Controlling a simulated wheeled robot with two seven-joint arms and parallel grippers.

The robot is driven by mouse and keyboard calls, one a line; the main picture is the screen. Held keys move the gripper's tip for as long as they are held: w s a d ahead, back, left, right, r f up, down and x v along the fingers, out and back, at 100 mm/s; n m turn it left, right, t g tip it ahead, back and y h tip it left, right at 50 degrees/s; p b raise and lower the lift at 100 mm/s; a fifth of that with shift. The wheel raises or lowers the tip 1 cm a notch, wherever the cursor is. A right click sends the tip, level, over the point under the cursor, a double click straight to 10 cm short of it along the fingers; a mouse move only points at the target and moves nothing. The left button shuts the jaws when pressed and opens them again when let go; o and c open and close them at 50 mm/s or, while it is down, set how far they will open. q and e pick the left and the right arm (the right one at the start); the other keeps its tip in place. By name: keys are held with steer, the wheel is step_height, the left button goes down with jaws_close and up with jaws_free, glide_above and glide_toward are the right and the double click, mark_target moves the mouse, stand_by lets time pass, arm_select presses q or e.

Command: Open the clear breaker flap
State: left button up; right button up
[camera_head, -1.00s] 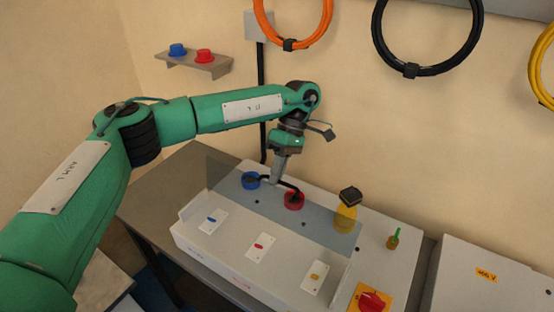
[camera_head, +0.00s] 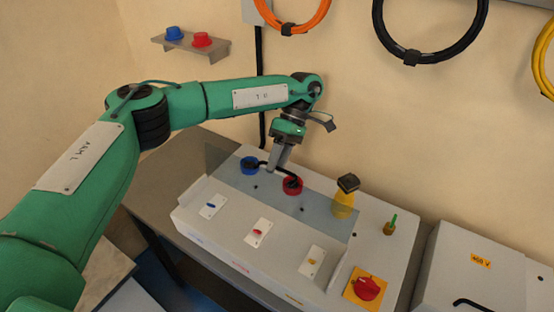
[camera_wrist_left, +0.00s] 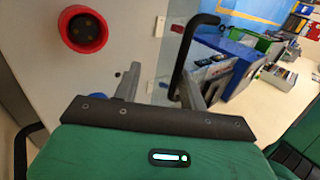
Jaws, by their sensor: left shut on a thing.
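The clear breaker flap (camera_head: 318,212) is a see-through pane in front of the grey box's sockets in the head view. Its left end shows past the box's edge, over the table. A black bent handle (camera_head: 264,164) runs across near the blue and red sockets. My left gripper (camera_head: 274,170) points down at this handle. In the left wrist view the handle (camera_wrist_left: 182,62) passes between the fingers of my left gripper (camera_wrist_left: 160,88), which is shut on it. Exactly how the fingers touch it is hard to see. My right gripper is not in view.
The grey box (camera_head: 228,242) carries a blue socket (camera_head: 249,165), a red socket (camera_head: 292,185), a yellow plug (camera_head: 344,203), a green-tipped peg (camera_head: 390,225) and a red rotary switch (camera_head: 367,288). Another grey box (camera_head: 455,265) stands to the right. A small shelf (camera_head: 200,47) is on the wall.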

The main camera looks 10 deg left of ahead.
arm_select(q)
steer(key=shift+r, duration=0.3)
steer(key=shift+r, duration=0.15)
stand_by(0.6)
steer(key=v, duration=0.7)
steer(key=shift+r, duration=0.1)
stand_by(0.4)
